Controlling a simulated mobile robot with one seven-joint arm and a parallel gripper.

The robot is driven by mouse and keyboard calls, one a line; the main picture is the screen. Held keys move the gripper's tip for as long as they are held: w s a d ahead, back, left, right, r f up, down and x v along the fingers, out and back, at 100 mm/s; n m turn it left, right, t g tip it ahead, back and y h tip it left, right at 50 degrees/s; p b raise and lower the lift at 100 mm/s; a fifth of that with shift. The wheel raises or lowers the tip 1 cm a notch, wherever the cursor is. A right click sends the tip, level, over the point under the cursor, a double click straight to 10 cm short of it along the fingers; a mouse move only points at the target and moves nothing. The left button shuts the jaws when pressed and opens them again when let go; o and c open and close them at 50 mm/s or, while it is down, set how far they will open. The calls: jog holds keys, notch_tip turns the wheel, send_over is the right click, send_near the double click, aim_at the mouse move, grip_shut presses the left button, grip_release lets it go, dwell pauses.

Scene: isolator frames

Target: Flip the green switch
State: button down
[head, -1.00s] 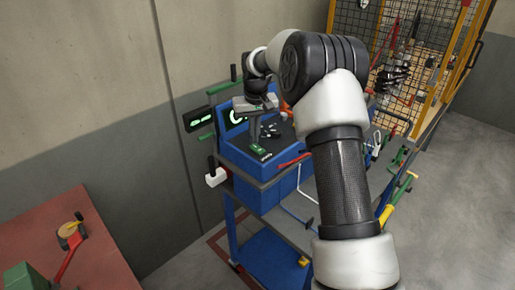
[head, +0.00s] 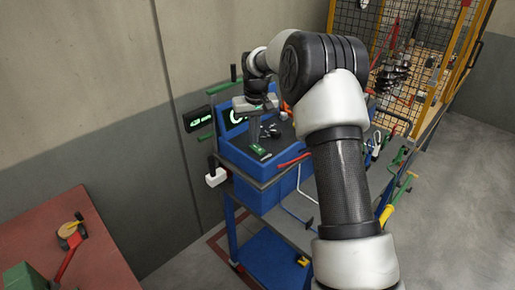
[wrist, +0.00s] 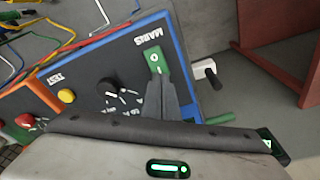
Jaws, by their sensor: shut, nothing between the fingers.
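The green switch (wrist: 153,60) is a rocker with white marks, set in the dark panel beside the label "MAINS" in the wrist view. In the head view it is a small green patch (head: 261,151) at the front left corner of the blue bench unit. My gripper (wrist: 159,80) is shut and empty, its dark fingertips at the lower end of the switch. They hide that end of it. I cannot tell whether they touch it. In the head view my gripper (head: 256,139) points down just above the switch.
A black knob (wrist: 110,90) and a yellow button (wrist: 66,96) sit on the same panel, with coloured cables nearby. A white block (wrist: 205,70) sticks out beside the panel. A black display (head: 198,119) with green figures stands left of the unit.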

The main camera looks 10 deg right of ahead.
aim_at(254, 146)
jog(key=shift+f+b, duration=0.4)
jog(key=shift+f, duration=0.3)
dwell(0.6)
notch_tip(254, 146, up, 7)
jog(key=p, duration=0.5)
dwell(0.5)
